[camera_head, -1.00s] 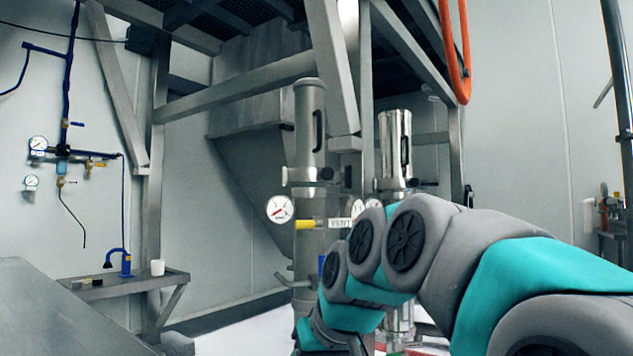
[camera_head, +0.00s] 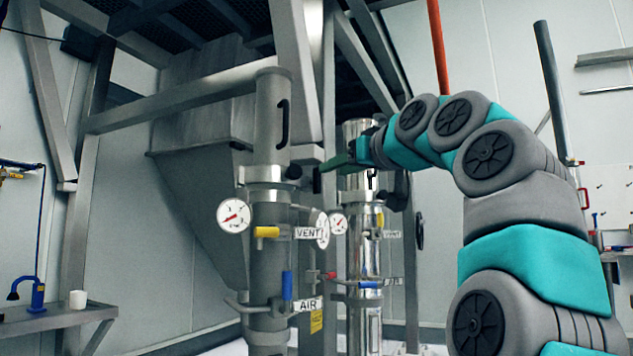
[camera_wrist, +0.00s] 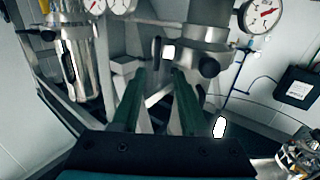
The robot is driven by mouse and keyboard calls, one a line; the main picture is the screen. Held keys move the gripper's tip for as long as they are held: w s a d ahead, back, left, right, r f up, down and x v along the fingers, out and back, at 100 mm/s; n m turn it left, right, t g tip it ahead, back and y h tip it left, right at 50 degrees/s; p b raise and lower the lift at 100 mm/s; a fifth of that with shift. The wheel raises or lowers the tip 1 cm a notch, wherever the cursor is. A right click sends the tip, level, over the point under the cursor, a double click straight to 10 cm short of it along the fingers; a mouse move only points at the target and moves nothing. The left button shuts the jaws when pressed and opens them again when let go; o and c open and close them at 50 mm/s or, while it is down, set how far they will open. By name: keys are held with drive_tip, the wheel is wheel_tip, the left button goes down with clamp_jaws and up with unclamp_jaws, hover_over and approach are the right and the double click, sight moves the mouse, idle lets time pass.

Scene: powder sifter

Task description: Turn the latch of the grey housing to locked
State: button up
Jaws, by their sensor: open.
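The grey housing (camera_head: 268,130) is the matte upright cylinder left of centre in the head view, with a dark slot in its side. A dark knob (camera_head: 293,172), which looks like its latch, sticks out at the collar below; whether it is locked I cannot tell. My gripper (camera_head: 320,174) is just right of this knob, its green fingers pointing left, apparently clear of it. In the wrist view my gripper (camera_wrist: 159,75) has its fingers apart with nothing between them. The grey housing (camera_wrist: 203,28) is beyond the fingertips, with a dark knob (camera_wrist: 208,67) near the right finger.
A polished housing (camera_head: 362,235) stands to the right, partly behind my gripper. Below the grey collar are a pressure gauge (camera_head: 233,216), a yellow vent handle (camera_head: 266,232) and a blue air handle (camera_head: 287,285). A steel frame (camera_head: 200,96) rises behind.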

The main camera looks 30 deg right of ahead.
sight(317, 180)
drive_tip(key=w+p, duration=0.2)
drive_tip(key=w, duration=0.5)
drive_tip(key=shift+w+r, duration=0.3)
drive_tip(key=shift+w, duration=0.05)
drive_tip(key=shift+c, duration=0.4)
clamp_jaws()
